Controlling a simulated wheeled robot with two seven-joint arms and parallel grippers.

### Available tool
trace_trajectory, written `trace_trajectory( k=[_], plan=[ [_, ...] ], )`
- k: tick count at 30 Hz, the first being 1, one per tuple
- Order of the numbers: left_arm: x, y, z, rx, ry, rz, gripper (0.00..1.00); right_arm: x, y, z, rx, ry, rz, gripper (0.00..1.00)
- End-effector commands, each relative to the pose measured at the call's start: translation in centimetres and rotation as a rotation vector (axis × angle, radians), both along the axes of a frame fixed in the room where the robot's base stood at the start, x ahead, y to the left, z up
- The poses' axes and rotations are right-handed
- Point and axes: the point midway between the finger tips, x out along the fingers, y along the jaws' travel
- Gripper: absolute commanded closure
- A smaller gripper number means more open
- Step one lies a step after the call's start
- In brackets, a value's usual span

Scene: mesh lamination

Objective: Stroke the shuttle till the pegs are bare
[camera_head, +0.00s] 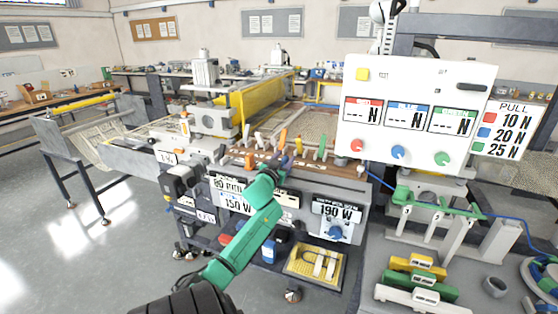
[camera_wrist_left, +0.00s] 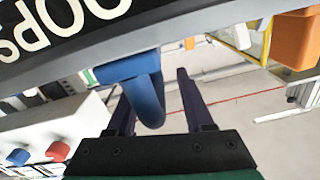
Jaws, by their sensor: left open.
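I cannot tell which part is the shuttle. My right gripper is not in view.
A white panel (camera_head: 415,100) with three displays and coloured knobs stands at the right. Below it are a green-topped rig (camera_head: 436,205) and coloured blocks (camera_head: 418,284). A yellow tray (camera_head: 314,264) sits under the machine. Clear grey floor lies at the left.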

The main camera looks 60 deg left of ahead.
Motion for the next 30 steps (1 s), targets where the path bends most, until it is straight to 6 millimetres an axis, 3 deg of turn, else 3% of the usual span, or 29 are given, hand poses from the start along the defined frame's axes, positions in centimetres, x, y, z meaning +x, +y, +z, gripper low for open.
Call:
trace_trajectory(
  k=[5,21,30],
  plan=[
    [-1.8,-1.3,-0.2,-0.001,0.002,-0.001,0.48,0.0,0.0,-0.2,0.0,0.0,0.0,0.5],
    [-10.4,-7.5,-0.4,-0.004,0.001,0.004,0.48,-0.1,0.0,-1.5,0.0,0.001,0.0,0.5],
    [-11.6,-8.4,-0.1,-0.002,0.0,0.004,0.48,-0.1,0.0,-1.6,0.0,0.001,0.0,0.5]
  ],
)
